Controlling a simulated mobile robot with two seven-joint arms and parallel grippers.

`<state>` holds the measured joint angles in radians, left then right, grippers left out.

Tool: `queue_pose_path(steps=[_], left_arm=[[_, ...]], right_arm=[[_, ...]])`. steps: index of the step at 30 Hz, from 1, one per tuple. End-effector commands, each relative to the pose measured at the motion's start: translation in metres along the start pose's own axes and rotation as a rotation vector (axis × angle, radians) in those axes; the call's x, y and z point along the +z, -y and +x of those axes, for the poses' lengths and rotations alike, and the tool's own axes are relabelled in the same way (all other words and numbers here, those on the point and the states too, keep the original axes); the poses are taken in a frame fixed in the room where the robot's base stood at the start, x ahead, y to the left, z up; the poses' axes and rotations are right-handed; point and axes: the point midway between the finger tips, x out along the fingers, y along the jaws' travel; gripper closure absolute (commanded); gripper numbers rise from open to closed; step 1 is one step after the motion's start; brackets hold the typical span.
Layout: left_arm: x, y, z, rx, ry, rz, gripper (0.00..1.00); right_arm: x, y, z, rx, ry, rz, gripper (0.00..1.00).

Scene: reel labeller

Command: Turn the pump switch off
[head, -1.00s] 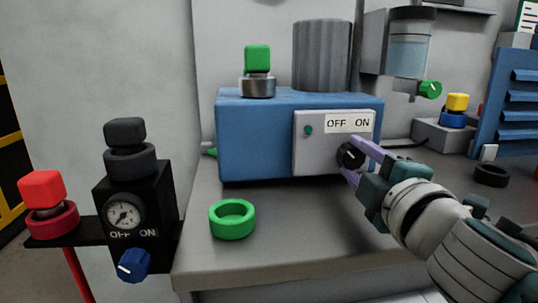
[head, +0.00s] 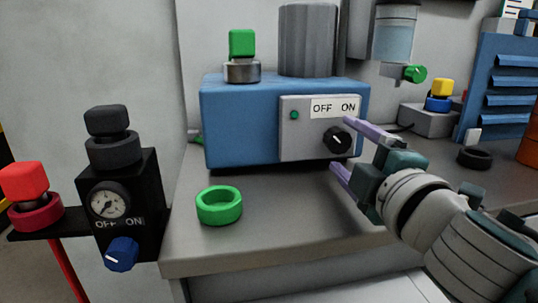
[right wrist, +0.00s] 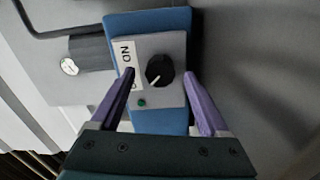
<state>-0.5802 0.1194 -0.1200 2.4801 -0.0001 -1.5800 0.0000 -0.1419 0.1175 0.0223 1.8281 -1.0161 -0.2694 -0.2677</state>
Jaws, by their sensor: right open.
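The pump switch (head: 337,140) is a round black knob on the grey front panel of the blue pump box (head: 240,130), under an OFF ON label (head: 335,107). It also shows in the right wrist view (right wrist: 160,68), where a pale pointer mark seems to lie toward the OFF end of the label; the mark is small. My right gripper (head: 342,145) is open, with its purple fingers spread above and below the knob, apart from it. In the right wrist view, the gripper (right wrist: 160,85) has nothing between its fingers. My left gripper is out of view.
A green ring (head: 219,206) lies on the bench (head: 280,215) in front of the pump. A black post with a gauge (head: 109,203) and a blue OFF ON knob (head: 121,254) stands at left. The front bench is mostly clear.

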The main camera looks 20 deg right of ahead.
Motion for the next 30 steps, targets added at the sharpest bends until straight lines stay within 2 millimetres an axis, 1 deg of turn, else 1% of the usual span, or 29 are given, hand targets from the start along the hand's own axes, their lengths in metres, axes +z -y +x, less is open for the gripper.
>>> queue_pose_path(steps=[1, 6, 9, 12, 15, 18, 30], left_arm=[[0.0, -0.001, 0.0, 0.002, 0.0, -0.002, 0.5], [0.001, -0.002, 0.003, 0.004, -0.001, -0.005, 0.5], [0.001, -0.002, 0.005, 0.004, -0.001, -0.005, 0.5], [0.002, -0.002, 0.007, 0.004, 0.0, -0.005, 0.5], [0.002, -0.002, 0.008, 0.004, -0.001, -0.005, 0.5], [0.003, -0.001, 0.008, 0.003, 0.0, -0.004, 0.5], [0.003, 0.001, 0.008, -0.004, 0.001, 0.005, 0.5]], right_arm=[[0.001, 0.001, -0.01, -0.003, 0.002, 0.002, 0.21], [0.0, 0.003, -0.044, -0.004, 0.001, 0.001, 0.21], [0.001, 0.001, -0.06, -0.002, 0.003, 0.0, 0.21], [0.0, 0.002, -0.072, -0.002, 0.001, 0.0, 0.21], [0.0, 0.001, -0.079, 0.0, 0.001, 0.0, 0.21], [0.0, 0.0, -0.081, 0.0, 0.001, -0.001, 0.21], [0.0, 0.0, -0.081, 0.0, 0.0, -0.001, 0.21]])
